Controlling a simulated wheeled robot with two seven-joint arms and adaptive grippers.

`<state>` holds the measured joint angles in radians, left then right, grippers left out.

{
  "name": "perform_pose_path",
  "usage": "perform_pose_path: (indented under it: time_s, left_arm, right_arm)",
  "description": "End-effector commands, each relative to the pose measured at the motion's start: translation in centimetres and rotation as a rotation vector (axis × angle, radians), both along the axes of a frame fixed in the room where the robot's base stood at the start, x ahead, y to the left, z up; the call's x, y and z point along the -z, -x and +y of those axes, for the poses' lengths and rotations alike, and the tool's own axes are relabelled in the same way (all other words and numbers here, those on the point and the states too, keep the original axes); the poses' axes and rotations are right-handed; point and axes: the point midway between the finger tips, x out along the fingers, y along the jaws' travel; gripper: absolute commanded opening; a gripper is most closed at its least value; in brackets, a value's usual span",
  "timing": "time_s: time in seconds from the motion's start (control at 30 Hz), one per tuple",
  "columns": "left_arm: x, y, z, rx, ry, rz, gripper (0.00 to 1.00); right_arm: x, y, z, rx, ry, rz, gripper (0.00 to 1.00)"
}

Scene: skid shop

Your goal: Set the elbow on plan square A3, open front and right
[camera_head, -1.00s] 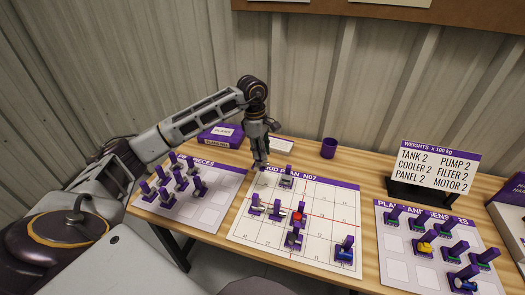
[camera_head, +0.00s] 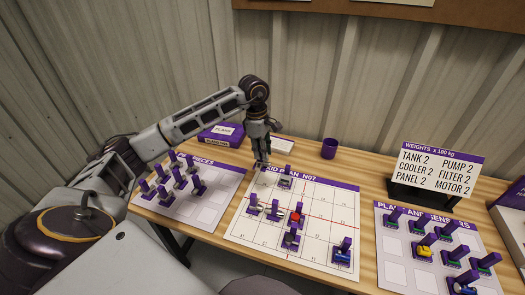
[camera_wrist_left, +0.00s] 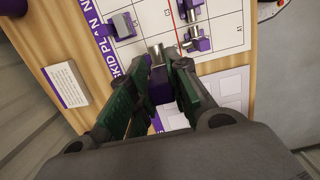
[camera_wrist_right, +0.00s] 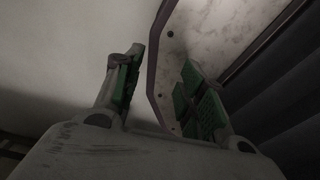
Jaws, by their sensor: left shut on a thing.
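My left gripper (camera_head: 262,162) is over the back left corner of the plan board (camera_head: 315,253), titled SKID PLAN N07. It is shut on a piece with a purple grip block (camera_wrist_left: 160,90). The grey metal pipe end (camera_wrist_left: 156,53) of this piece sticks out past the fingertips in the left wrist view. The fingers hide much of the piece, and I cannot tell whether it touches the board or which way both openings face. My right gripper (camera_wrist_right: 155,72) shows only in its own wrist view, open and empty.
A grey block piece (camera_head: 285,181) stands close right of the held piece. Pipe pieces, a red-topped piece (camera_head: 297,217) and a blue piece (camera_head: 343,253) stand on the plan. The pieces sheet (camera_head: 207,213) lies left, the plant sheet (camera_head: 395,272) right. A purple cup (camera_head: 328,148) stands behind.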

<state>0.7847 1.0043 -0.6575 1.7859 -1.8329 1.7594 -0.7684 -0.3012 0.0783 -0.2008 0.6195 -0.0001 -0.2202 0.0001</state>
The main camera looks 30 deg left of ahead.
Motion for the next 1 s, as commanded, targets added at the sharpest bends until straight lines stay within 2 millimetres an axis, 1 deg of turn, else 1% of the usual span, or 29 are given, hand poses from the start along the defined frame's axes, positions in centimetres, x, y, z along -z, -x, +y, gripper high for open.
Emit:
perform_pose_path:
  time_s: [0.27, 0.6, 0.7, 1.0]
  left_arm:
    - [1.4, 0.0, 0.0, 0.0, 0.0, 0.001, 0.0]
    - [4.1, 0.0, 0.0, 0.0, 0.0, 0.0, 0.0]
    - [4.7, 0.0, 0.0, 0.0, 0.0, -0.001, 0.0]
    - [5.5, 0.0, 0.0, 0.0, 0.0, 0.0, 0.0]
  right_arm:
    - [0.8, -0.1, -0.3, -0.001, 0.004, -0.002, 0.4]
    - [2.5, -0.9, -2.8, -0.001, 0.029, -0.012, 0.4]
    - [2.9, -1.2, -3.1, -0.001, 0.032, -0.015, 0.4]
    - [3.3, -2.3, -3.3, -0.003, 0.034, -0.027, 0.4]
